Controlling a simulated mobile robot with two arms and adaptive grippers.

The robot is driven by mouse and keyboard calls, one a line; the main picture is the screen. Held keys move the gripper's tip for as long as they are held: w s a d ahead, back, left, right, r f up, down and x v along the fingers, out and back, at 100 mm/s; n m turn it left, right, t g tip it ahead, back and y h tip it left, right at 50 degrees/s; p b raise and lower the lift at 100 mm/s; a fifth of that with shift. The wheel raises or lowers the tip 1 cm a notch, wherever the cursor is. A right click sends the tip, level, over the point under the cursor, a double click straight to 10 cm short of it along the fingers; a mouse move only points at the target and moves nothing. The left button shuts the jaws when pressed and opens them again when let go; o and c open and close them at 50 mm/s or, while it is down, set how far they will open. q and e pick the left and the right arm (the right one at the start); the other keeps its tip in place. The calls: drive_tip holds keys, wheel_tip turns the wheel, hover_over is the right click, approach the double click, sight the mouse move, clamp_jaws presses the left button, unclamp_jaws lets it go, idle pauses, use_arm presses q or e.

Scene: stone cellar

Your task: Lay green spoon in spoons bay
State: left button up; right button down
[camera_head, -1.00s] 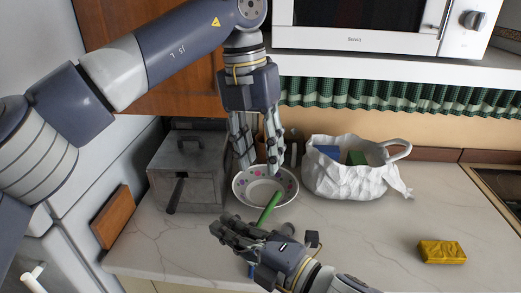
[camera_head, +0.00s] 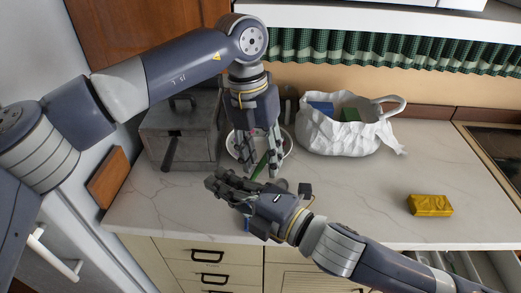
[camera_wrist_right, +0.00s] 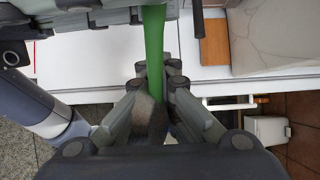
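The green spoon (camera_head: 261,167) is held slanting above the counter; its green handle also shows in the right wrist view (camera_wrist_right: 154,45). My right gripper (camera_head: 222,184) is shut on the spoon, its fingers closing on the handle in the wrist view (camera_wrist_right: 155,85). My left gripper (camera_head: 260,172) points down just above my right one, with its fingers apart on either side of the spoon's upper part. Contact between the left fingers and the spoon cannot be made out. An open drawer (camera_head: 478,264) is partly visible at the lower right; no spoons bay can be made out.
A patterned bowl (camera_head: 288,143) stands behind my grippers. A grey metal box (camera_head: 180,135) is at the left and a white bag (camera_head: 340,138) behind to the right. A yellow packet (camera_head: 429,205) lies on the counter (camera_head: 360,190), which is clear around it.

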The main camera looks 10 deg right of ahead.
use_arm(q)
clamp_jaws()
use_arm(e)
drive_tip(key=c, duration=1.7)
unclamp_jaws()
